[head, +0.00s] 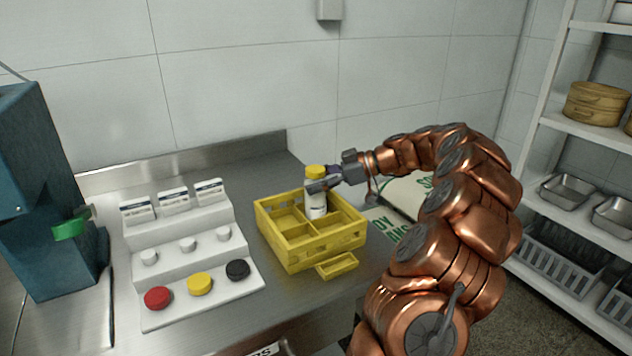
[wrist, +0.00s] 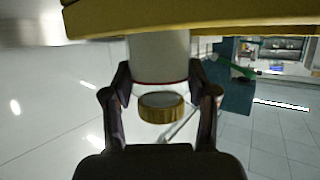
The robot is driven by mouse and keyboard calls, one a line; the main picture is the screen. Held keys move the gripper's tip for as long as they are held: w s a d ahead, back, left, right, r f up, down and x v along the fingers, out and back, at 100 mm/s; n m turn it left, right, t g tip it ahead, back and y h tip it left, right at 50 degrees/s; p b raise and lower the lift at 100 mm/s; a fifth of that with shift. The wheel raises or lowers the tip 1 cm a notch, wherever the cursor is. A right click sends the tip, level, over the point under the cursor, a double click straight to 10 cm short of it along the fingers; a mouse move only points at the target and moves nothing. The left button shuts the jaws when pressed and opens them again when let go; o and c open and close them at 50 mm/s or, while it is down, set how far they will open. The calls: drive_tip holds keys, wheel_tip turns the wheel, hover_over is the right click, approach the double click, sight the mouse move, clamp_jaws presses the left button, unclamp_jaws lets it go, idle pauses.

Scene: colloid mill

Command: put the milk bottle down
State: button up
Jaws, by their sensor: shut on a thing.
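The milk bottle (head: 317,205) is white with a yellow cap and stands upright in the head view. My gripper (head: 319,185) is shut on it just below the cap, reaching in from the right. The bottle's lower part is at the yellow crate (head: 307,256), over its back compartments. I cannot tell whether its base touches the crate floor. In the wrist view the white bottle (wrist: 158,58) and its cap show between the fingers of my gripper (wrist: 160,80), with the yellow crate (wrist: 200,20) across the top.
A small yellow tray (head: 337,266) sits at the crate's front right. Left of the crate is a white stepped stand (head: 190,250) with white, red, yellow and black knobs and labelled cards. A blue machine (head: 45,190) stands far left. Sacks (head: 405,190) lie behind my arm. Shelves are at right.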

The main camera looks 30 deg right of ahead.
drive_tip(key=shift+f+b, duration=0.3)
drive_tip(key=shift+b, duration=0.05)
drive_tip(key=o, duration=1.4)
drive_tip(key=shift+c, duration=0.2)
drive_tip(key=shift+r, duration=0.15)
drive_tip(key=shift+r+p, duration=0.2)
drive_tip(key=shift+p, duration=0.25)
drive_tip(key=b+v, duration=0.1)
drive_tip(key=v, duration=1.1)
drive_tip(key=shift+b, duration=0.3)
drive_tip(key=shift+a, duration=0.1)
